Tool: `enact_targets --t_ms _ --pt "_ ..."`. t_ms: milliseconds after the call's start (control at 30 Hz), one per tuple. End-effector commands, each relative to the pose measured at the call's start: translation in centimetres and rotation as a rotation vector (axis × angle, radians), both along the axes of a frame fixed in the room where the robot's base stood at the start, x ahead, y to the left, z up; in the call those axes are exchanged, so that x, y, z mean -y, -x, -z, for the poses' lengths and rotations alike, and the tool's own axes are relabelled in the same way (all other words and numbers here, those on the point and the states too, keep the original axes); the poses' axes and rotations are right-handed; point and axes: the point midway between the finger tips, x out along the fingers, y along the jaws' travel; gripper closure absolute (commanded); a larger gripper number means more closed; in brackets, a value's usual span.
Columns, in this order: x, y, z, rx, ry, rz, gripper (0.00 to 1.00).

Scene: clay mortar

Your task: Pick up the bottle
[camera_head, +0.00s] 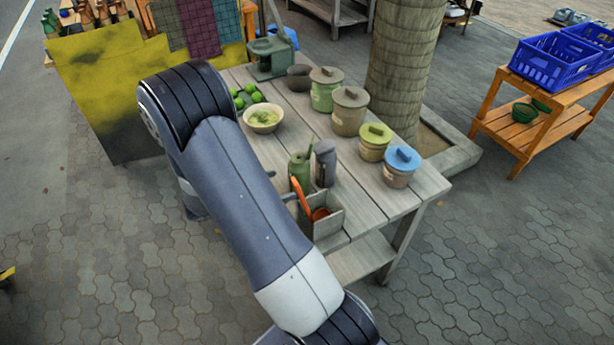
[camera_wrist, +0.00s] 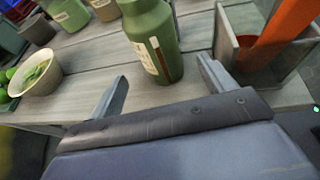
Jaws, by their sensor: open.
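A green bottle (camera_head: 300,172) with a pale label stands upright on the wooden table (camera_head: 358,192), beside a dark grey bottle (camera_head: 324,164). In the wrist view the green bottle (camera_wrist: 154,42) stands just beyond the fingertips, roughly between them, and its top is cut off. My gripper (camera_wrist: 160,88) is open and empty, with its two fingers spread near the table edge and apart from the bottle.
A grey holder (camera_head: 322,216) with an orange utensil stands close to the right finger; it also shows in the wrist view (camera_wrist: 227,45). A bowl (camera_head: 263,118), limes (camera_head: 246,96) and several lidded jars (camera_head: 349,110) stand farther along the table. A tree trunk (camera_head: 403,60) rises behind the table.

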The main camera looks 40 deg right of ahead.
Motion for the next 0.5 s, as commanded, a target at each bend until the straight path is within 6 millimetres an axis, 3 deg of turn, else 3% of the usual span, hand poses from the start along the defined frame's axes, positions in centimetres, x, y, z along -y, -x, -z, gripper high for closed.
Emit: enact_targets --t_ms 500 --pt "5.8 0.7 2.1 -0.003 0.000 0.004 0.22"
